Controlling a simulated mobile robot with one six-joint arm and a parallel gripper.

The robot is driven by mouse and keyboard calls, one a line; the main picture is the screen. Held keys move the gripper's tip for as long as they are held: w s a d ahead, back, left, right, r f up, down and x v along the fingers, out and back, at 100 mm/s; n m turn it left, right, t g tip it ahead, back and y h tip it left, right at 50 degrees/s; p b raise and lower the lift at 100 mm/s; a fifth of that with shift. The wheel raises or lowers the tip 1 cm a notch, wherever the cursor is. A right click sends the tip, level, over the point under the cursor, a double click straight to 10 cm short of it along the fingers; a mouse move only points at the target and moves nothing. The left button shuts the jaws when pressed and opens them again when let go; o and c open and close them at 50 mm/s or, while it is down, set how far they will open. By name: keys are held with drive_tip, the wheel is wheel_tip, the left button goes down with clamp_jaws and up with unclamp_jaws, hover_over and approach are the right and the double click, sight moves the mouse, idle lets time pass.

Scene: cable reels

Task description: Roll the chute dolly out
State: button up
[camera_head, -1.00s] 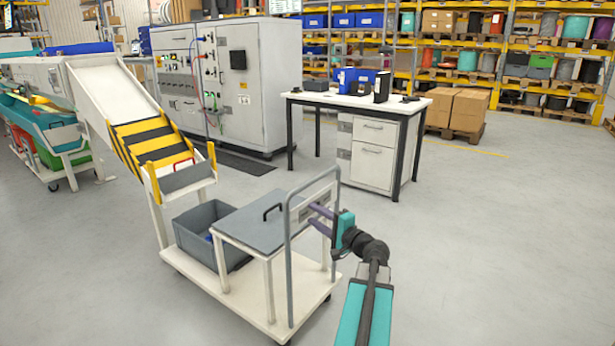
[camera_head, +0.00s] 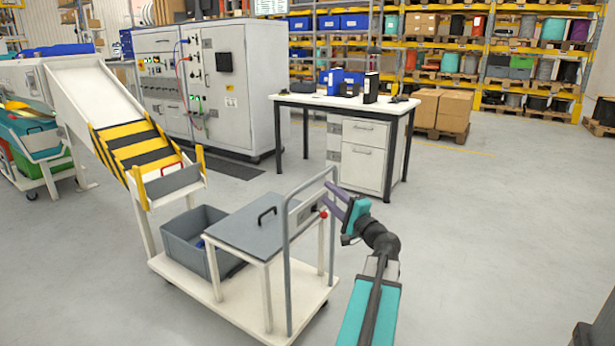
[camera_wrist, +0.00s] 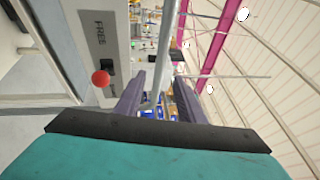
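The dolly is a cream platform cart (camera_head: 240,300) with a grey hoop handle (camera_head: 288,255) at its right end. It carries a grey bin (camera_head: 190,239) and a small grey-topped table (camera_head: 252,222) with a black grip. A red knob (camera_head: 323,214) sits on a panel by the handle; in the wrist view the red knob (camera_wrist: 100,78) is beside a slot and the word FREE. My gripper (camera_head: 331,196) is near the hoop's far post. Its purple fingers (camera_wrist: 155,98) are apart, with a grey bar showing between them; contact cannot be told.
A chute (camera_head: 95,95) with a yellow-and-black striped end (camera_head: 135,145) stands over the dolly's left end. A white desk (camera_head: 345,101) and a control cabinet (camera_head: 240,85) stand behind. Open floor (camera_head: 490,240) lies to the right.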

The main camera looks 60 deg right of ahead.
drive_tip(key=b+x, duration=0.2)
drive_tip(key=x, duration=1.1)
drive_tip(key=shift+w+d+b, duration=0.15)
drive_tip(key=shift+w+b, duration=0.05)
drive_tip(key=shift+b, duration=0.15)
drive_tip(key=shift+r, duration=0.15)
clamp_jaws()
